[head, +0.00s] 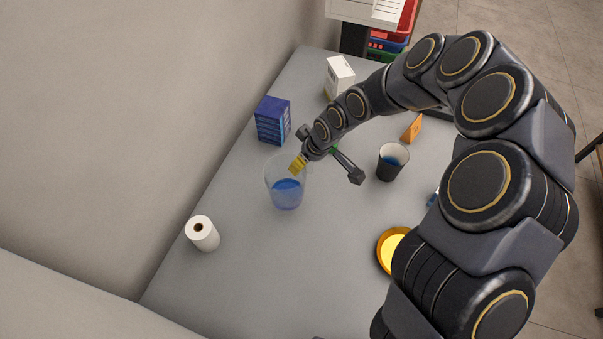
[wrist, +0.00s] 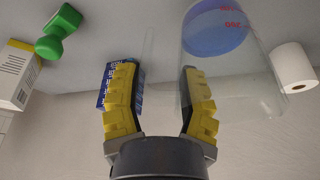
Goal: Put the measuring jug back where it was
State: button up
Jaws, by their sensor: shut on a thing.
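The measuring jug (head: 284,172) is a clear, see-through vessel with blue liquid low inside it. It stands out left of the middle of the counter in the head view. In the wrist view, the jug (wrist: 262,85) fills the upper right, with red marks near the blue liquid. My gripper (head: 298,163) is at the jug's upper right rim in the head view. In the wrist view, its yellow fingers (wrist: 158,80) are shut on the jug, one finger overlapping its clear wall. The exact part gripped is hard to make out. I cannot tell whether its base touches the counter.
On the grey counter (head: 240,270), a blue box (head: 272,120) stands behind the jug and a white roll (head: 203,233) at front left. A dark cup (head: 392,165), orange dish (head: 384,262) and orange card (head: 412,128) are to the right. A white box (head: 338,77) stands behind.

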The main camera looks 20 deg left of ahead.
jog(key=shift+f, duration=1.8)
jog(key=shift+f, duration=0.15)
jog(key=o, duration=1)
jog(key=v, duration=1.2)
